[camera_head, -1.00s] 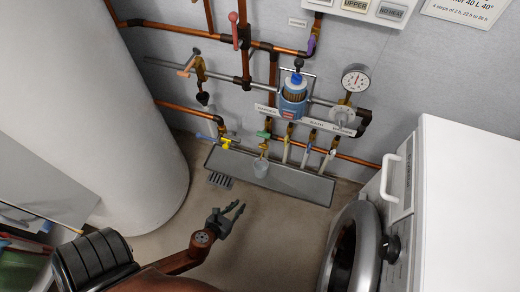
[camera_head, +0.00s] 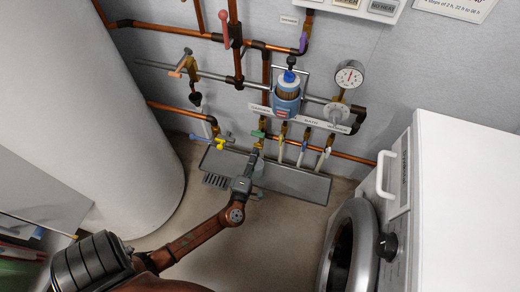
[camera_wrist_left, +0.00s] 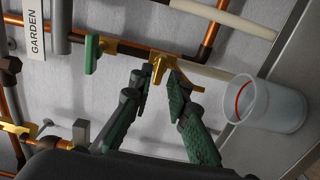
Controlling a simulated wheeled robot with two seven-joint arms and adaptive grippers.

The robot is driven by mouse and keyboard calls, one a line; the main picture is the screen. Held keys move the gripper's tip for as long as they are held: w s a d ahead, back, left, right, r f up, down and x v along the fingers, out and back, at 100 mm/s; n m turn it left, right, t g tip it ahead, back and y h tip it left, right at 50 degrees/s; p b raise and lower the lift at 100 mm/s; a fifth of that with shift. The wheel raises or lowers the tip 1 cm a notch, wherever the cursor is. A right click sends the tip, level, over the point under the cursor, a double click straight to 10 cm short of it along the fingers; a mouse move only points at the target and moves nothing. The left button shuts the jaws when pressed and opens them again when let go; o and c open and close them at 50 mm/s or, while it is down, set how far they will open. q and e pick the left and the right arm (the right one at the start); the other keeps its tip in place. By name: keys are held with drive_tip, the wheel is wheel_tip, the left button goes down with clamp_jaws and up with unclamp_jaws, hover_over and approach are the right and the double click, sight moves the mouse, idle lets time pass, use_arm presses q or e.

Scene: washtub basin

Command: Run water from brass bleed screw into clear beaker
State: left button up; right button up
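A brass fitting with a green lever (camera_wrist_left: 92,53) is beside the GARDEN label in the left wrist view. A small brass piece on it, seemingly the bleed screw (camera_wrist_left: 158,67), sits between my left fingertips. My left gripper (camera_wrist_left: 157,82) is open, one finger on each side of that piece; I cannot tell whether they touch it. The clear beaker (camera_wrist_left: 268,104), with a red line, is to the right below the brass outlet and shows no clear water. In the head view my left gripper (camera_head: 254,160) largely hides the beaker and fitting. My right gripper is not in view.
A grey drain trough (camera_head: 300,184) runs along the wall's foot. Several other taps with pale hoses hang right of the fitting. A yellow-and-blue valve (camera_head: 215,142) is left. A blue filter (camera_head: 287,98) and gauge (camera_head: 349,75) are above. A white washing machine (camera_head: 460,200) stands right.

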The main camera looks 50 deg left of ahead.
sight(259, 144)
use_arm(q)
drive_tip(key=b+x, duration=0.1)
drive_tip(key=x, duration=0.1)
drive_tip(key=shift+w+a+f, duration=0.1)
drive_tip(key=shift+w+a, duration=0.1)
drive_tip(key=shift+w, duration=0.15)
drive_tip(key=shift+w+a, duration=0.1)
drive_tip(key=shift+w, duration=0.1)
drive_tip(key=shift+c, duration=0.3)
clamp_jaws()
